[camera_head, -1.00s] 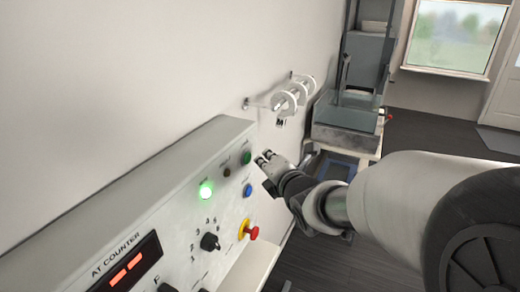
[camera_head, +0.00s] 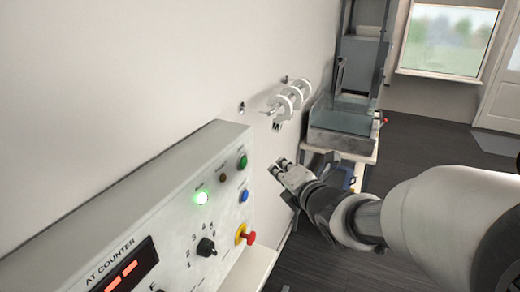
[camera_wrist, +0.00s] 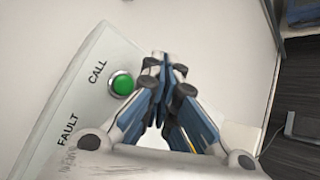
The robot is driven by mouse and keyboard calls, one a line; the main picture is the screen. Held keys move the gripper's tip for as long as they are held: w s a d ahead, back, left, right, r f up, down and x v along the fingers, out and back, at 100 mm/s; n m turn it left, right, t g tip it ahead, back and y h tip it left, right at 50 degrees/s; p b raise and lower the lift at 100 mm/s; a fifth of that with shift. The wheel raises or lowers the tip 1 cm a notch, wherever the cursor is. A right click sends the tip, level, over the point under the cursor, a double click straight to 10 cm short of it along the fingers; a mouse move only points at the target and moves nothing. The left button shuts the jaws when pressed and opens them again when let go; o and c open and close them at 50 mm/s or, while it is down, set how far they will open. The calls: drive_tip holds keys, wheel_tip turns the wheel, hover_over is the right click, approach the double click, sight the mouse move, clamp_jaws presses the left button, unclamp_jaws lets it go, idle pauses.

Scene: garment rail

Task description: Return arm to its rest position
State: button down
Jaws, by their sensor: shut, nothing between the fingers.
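My gripper (camera_head: 280,168) is in the head view, to the right of the control panel (camera_head: 150,215) and apart from it, in front of the white wall. Its fingers are together and empty. In the wrist view the closed fingertips (camera_wrist: 163,62) show beside a green button (camera_wrist: 121,83) labelled CALL, with the word FAULT further along the panel. In the head view the green button (camera_head: 242,162) sits at the panel's upper right corner. My arm reaches in from the right edge.
A lit green lamp (camera_head: 202,196), a blue button (camera_head: 244,196), a rotary knob (camera_head: 206,247) and a red stop button (camera_head: 250,238) are on the panel. A white ringed rail fixture (camera_head: 288,102) juts from the wall. A glass-sided machine (camera_head: 345,115) stands behind. Dark floor lies open at right.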

drive_tip(key=s+d+f+m+g+h+b, duration=0.25)
drive_tip(key=s+d+m+h, duration=0.45)
drive_tip(key=s+d+m, duration=0.75)
drive_tip(key=s+f+m+g, duration=0.3)
drive_tip(key=s+m, duration=0.4)
drive_tip(key=s, duration=0.2)
drive_tip(key=s+f+m+g, duration=0.3)
drive_tip(key=s+m, duration=0.5)
drive_tip(key=s, duration=0.1)
drive_tip(key=shift+s+f+g, duration=0.35)
drive_tip(key=shift+d, duration=0.1)
idle(4.3)
